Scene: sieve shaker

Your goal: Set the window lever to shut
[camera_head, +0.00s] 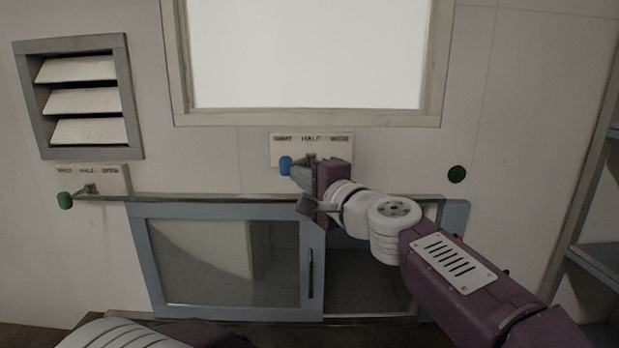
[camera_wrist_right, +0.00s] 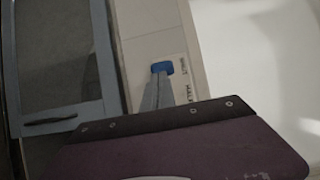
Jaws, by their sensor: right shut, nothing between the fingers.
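The window lever has a blue knob (camera_head: 285,165) and sits at a label plate (camera_head: 343,146) under the bright window. The knob is at the plate's left side, below the left-hand word, which looks like "shut". My right gripper (camera_head: 296,176) is shut and empty, its fingertips right beside the knob. In the right wrist view the blue knob (camera_wrist_right: 161,68) shows just beyond the tips of my grey fingers (camera_wrist_right: 158,82). I cannot tell whether they touch. The gripper hides part of the lever's arm. My left gripper is out of view.
A similar lever with a green knob (camera_head: 65,200) is under a louvred vent (camera_head: 128,95) on the left. A blue-framed sliding cabinet door (camera_head: 140,250) with a dark handle is below. A dark green round knob (camera_head: 457,174) is on the wall at right. Shelves (camera_head: 595,258) stand far right.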

